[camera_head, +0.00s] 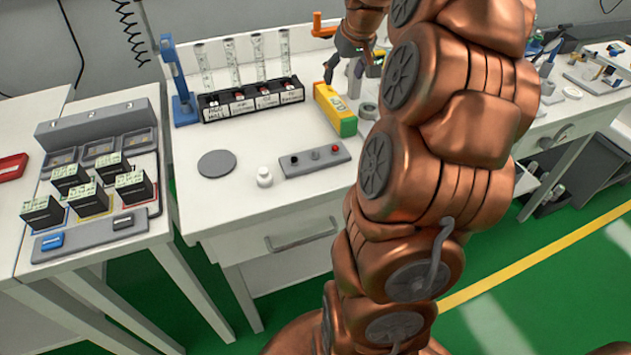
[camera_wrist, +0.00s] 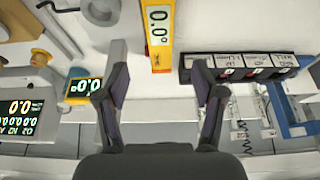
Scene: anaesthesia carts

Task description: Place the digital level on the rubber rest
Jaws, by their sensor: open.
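The digital level (camera_head: 335,109) is a yellow block with a display, on the white worktop right of the labelled rack. In the wrist view the digital level (camera_wrist: 158,35) reads 0.0° and lies beyond my fingertips, centred between them. My gripper (camera_wrist: 160,82) is open and empty, its two dark fingers apart. In the head view my gripper (camera_head: 345,70) is at the level's far end, partly hidden by my arm; I cannot tell whether it touches. A flat grey disc (camera_head: 216,163), which looks like the rubber rest, lies bare on the worktop to the left.
A rack of tubes (camera_head: 253,101) and a blue stand (camera_head: 184,108) are behind the disc. A white knob (camera_head: 264,177) and a grey button box (camera_head: 315,159) sit in front. Another yellow-framed display (camera_wrist: 84,88) shows in the wrist view.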

